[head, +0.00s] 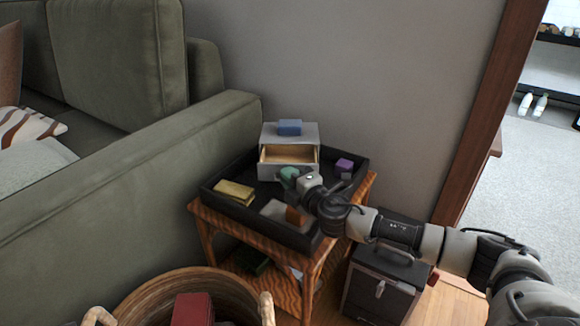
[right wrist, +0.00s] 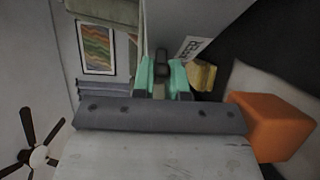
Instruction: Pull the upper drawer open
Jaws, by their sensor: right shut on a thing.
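A small grey drawer cabinet (head: 305,133) stands in a black tray on the side table. Its upper drawer (head: 283,155) is pulled partly out, and its pale wooden inside shows, empty as far as I can see. My right gripper (head: 289,175) has green fingertips and is at the drawer's front. In the right wrist view its two fingers (right wrist: 162,77) are shut on a small dark piece between them, which appears to be the drawer handle (right wrist: 161,62). The gripper hides part of the cabinet's lower front. My left gripper is not in view.
On the black tray (head: 215,182) are a yellow box (head: 234,192), a purple block (head: 344,164) and an orange-brown block (head: 295,215). A blue block (head: 290,127) sits on the cabinet. The green sofa (head: 130,180) borders the table's left; a basket (head: 160,292) stands in front.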

